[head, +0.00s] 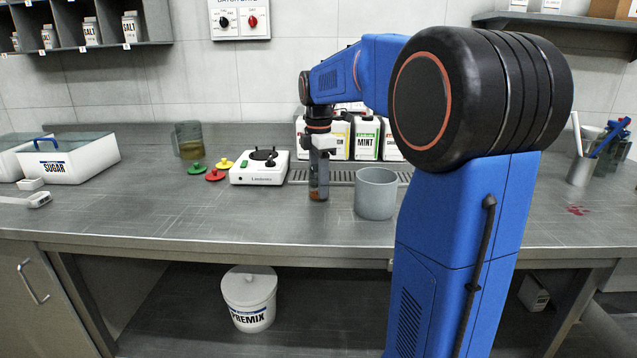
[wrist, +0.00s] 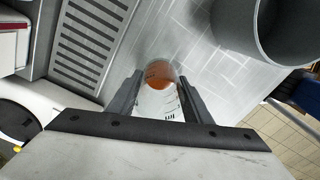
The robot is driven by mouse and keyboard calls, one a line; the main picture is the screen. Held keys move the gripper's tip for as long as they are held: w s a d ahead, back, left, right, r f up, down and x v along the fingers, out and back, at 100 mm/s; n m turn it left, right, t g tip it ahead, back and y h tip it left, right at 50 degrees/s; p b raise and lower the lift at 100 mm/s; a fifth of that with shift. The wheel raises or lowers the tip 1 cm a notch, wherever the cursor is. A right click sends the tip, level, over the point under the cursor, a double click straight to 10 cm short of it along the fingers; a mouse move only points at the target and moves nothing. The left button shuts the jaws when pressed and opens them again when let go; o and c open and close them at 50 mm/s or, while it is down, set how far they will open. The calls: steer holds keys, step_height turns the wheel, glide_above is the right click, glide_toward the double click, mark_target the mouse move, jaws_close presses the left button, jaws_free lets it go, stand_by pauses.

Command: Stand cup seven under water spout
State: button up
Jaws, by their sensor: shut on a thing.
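A clear, narrow cup (head: 318,190) with a little orange-brown liquid at its bottom is between the fingers of my gripper (head: 318,160), which points down over the counter. In the wrist view my gripper (wrist: 158,88) is shut on this cup (wrist: 158,76), one finger on each side. Dark marks show on the cup, but I cannot read a number. The cup's base is at or just above the counter; I cannot tell which. A drain grate (head: 340,177) lies behind it, in front of jugs, one labelled MINT (head: 366,138). I cannot make out a water spout; my arm covers part of that area.
A grey pot (head: 376,194) stands close to the cup's right. A white Lindworks device (head: 259,167) is at left, with green, red and yellow lids (head: 215,174) beside it. A brownish jug (head: 188,140) stands behind them.

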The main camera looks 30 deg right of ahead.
steer(key=o, duration=1.1)
steer(key=shift+c, duration=0.2)
